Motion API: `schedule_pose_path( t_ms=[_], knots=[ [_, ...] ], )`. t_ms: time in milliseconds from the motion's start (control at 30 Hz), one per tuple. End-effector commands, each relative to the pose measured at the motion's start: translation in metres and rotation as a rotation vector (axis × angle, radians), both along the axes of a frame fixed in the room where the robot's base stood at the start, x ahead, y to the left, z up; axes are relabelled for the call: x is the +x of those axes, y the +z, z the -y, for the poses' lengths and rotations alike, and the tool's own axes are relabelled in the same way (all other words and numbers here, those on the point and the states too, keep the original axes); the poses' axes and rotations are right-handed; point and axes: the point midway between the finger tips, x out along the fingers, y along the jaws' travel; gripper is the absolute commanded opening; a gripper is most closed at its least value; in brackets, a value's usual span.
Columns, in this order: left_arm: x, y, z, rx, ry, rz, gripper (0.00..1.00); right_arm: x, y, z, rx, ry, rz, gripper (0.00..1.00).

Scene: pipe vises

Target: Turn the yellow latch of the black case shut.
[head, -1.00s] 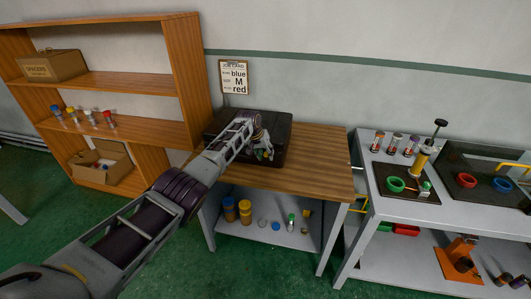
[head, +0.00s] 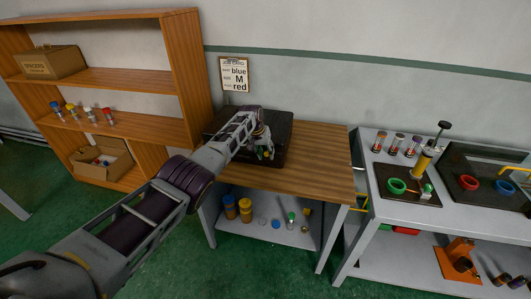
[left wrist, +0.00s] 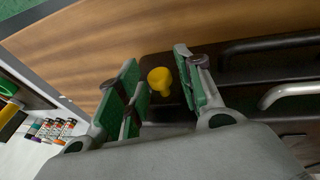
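The black case (head: 282,132) lies on the wooden-topped table, partly hidden behind my left arm in the head view. In the left wrist view its dark body (left wrist: 222,62) and handle bars show at the right. The yellow latch (left wrist: 160,80) is a rounded yellow knob at the case's edge. My left gripper (head: 265,155) is over the front of the case; in the wrist view its green-padded fingers (left wrist: 155,88) stand apart on either side of the latch, with a visible gap. The fingers do not visibly touch it. My right gripper is not in view.
The wooden table (head: 315,165) has free room right of the case. A metal bench (head: 400,205) with vises stands further right. A wooden shelf (head: 165,100) is at the left. A job card (head: 234,75) hangs on the wall behind.

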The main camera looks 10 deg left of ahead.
Motion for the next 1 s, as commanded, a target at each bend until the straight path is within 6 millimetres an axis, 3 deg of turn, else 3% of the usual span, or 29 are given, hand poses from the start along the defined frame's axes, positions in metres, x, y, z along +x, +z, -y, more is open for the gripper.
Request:
schedule_pose_path(
  t_ms=[567,1000],
  knots=[
    [0.000,0.003,0.000,-0.001,0.000,0.003,0.44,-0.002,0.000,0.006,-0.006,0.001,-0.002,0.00],
    [-0.003,0.021,-0.003,-0.003,-0.001,0.004,0.44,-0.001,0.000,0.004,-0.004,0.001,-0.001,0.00]
  ],
)
